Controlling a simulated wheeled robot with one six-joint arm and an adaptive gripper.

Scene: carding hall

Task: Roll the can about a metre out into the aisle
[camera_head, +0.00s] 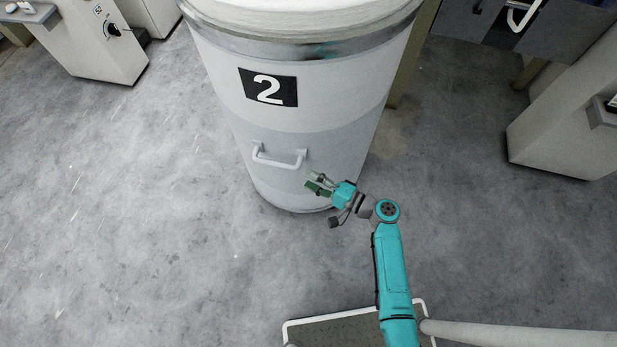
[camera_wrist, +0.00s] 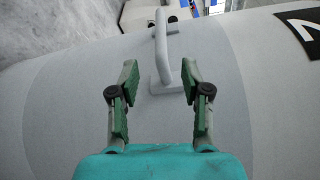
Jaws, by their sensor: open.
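A tall white can (camera_head: 327,75) with a grey lower band and a black label reading 2 stands upright on the floor at top centre of the head view. Its white bar handle (camera_head: 279,157) is fixed to the front on the grey band. My gripper (camera_head: 318,183) is open and empty, just below and right of the handle's right end. In the wrist view the handle (camera_wrist: 162,45) rises ahead, its near foot on the can wall (camera_wrist: 60,110) in line with the gap between my fingers (camera_wrist: 158,85). The fingers look short of the bar.
A white machine cabinet (camera_head: 95,45) with a dark knob stands at upper left. Another pale cabinet (camera_head: 570,115) stands at right, with a dark panel (camera_head: 560,30) behind. The grey concrete floor (camera_head: 130,220) is clear at left and in front of the can.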

